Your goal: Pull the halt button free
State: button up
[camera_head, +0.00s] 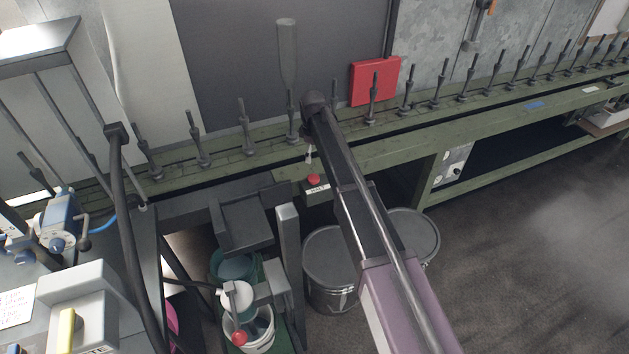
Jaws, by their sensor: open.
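The halt button (314,180) is a red mushroom head on a dark box below the green rail. A white label reading HALT (318,189) is under it. My arm reaches up from the bottom right, and its wrist bends down in front of the rail. My gripper (309,157) is small in the view, just above the red button and pointing down towards it. Its fingers are open, with nothing seen between them. The arm hides part of the gripper and the right side of the button's box. A small gap seems to separate fingertips and button.
A green rail (390,141) with several upright spindles runs across behind the button. A grey post (289,245) stands left of my arm. Lidded drums (328,262) stand below. Another red knob (239,338) is at the bottom left. Open floor lies to the right.

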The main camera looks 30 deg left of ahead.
aim_at(313, 177)
jog(key=shift+f+b, duration=5.05)
jog(key=shift+f, duration=0.3)
grip_shut()
jog(key=shift+r+p, duration=0.6)
jog(key=shift+p, duration=0.05)
jog(key=shift+f, duration=0.1)
grip_release()
